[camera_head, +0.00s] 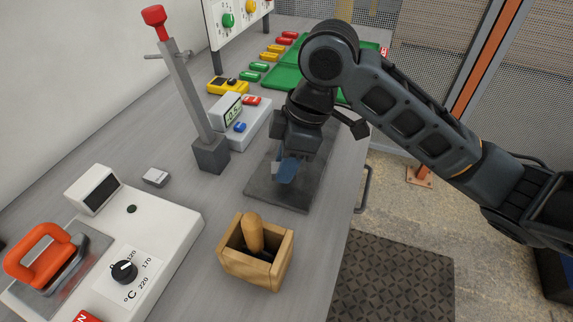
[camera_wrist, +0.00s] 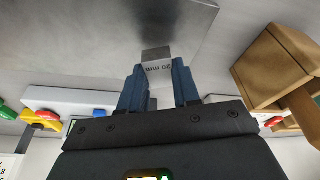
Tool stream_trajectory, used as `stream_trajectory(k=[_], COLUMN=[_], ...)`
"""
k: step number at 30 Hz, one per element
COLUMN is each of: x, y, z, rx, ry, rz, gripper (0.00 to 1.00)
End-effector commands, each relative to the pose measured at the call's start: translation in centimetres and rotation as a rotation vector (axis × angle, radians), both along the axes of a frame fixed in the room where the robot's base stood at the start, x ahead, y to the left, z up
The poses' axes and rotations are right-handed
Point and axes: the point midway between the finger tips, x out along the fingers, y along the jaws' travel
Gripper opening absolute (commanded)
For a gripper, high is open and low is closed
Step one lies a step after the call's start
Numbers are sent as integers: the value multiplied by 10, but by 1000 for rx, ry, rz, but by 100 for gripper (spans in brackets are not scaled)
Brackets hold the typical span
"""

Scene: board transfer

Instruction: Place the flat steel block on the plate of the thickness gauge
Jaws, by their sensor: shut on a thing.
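My gripper (camera_head: 284,170) points down over a dark grey flat plate (camera_head: 284,197) on the bench. In the wrist view its blue fingers (camera_wrist: 158,82) are shut on a small steel block (camera_wrist: 157,57) marked "20 mm". The block also shows as a light grey patch by the fingers in the head view (camera_head: 276,168). I cannot tell whether it touches the plate. A gauge unit with a digital display (camera_head: 233,114) stands just behind the plate. A second small grey block (camera_head: 156,177) lies on the bench to the left.
A wooden box (camera_head: 232,266) with a wooden handle stands in front of the plate. A grey post with a red knob (camera_head: 154,15) rises left of it. A white heater unit (camera_head: 165,226) is front left. A green tray (camera_head: 285,76) lies behind. The bench's right edge is close.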

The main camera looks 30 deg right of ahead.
Motion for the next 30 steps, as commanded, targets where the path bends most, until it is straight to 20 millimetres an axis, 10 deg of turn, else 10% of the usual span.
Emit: stream_trajectory(k=[17, 18, 30], x=[0, 0, 0], y=[0, 0, 0], z=[-22, -21, -20], rx=[1, 0, 0], ry=[-1, 0, 0], rz=[0, 1, 1], gripper=[0, 35, 57])
